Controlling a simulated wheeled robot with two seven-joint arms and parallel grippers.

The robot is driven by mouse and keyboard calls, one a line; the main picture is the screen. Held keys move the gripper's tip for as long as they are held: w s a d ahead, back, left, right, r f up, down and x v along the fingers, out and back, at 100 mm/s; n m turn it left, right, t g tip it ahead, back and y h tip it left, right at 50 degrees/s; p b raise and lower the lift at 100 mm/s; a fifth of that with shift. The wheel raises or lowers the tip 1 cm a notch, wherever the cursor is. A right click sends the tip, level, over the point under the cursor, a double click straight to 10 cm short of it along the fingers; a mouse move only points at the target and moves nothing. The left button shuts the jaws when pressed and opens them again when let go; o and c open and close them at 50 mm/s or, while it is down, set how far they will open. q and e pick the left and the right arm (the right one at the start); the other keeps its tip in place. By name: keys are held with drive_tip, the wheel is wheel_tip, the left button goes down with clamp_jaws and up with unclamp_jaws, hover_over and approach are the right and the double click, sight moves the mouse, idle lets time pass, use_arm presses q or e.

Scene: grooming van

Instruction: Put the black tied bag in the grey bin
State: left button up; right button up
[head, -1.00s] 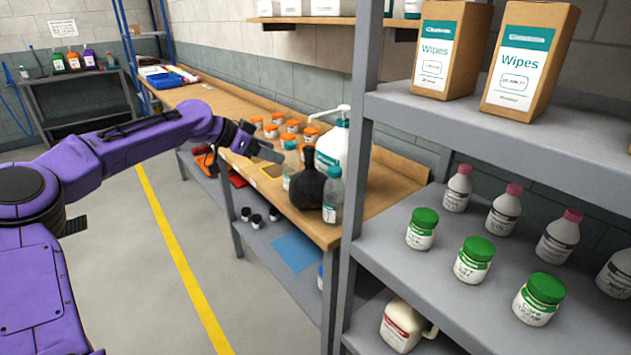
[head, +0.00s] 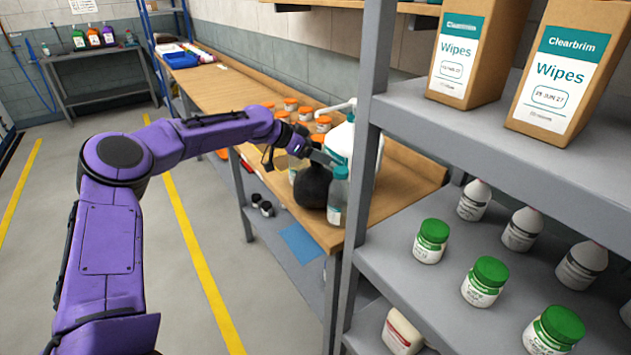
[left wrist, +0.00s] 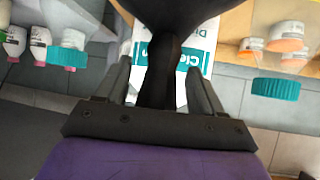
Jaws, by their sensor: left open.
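The black tied bag (head: 313,187) sits on the wooden bench among bottles, with its tied neck pointing up. My left gripper (head: 312,157) is at the bag's top, beside the white pump bottle. In the left wrist view the two fingers of my left gripper (left wrist: 160,85) stand apart on either side of the bag's dark neck (left wrist: 160,75), not clearly touching it. The bag's round body fills the top middle of that view. My right gripper is not in view. I see no grey bin.
A teal-capped clear bottle (head: 337,195) stands close to the right of the bag, and the white pump bottle (head: 342,140) just behind. Several orange-capped jars (head: 290,104) stand farther back. A grey shelf unit (head: 400,115) rises at the right. Floor at left is clear.

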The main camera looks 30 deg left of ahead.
use_arm(q)
drive_tip(key=shift+w+d+f, duration=0.3)
drive_tip(key=shift+w+d, duration=0.05)
drive_tip(key=shift+w, duration=0.05)
clamp_jaws()
drive_tip(key=shift+s+a+r, duration=0.1)
drive_tip(key=shift+r, duration=0.05)
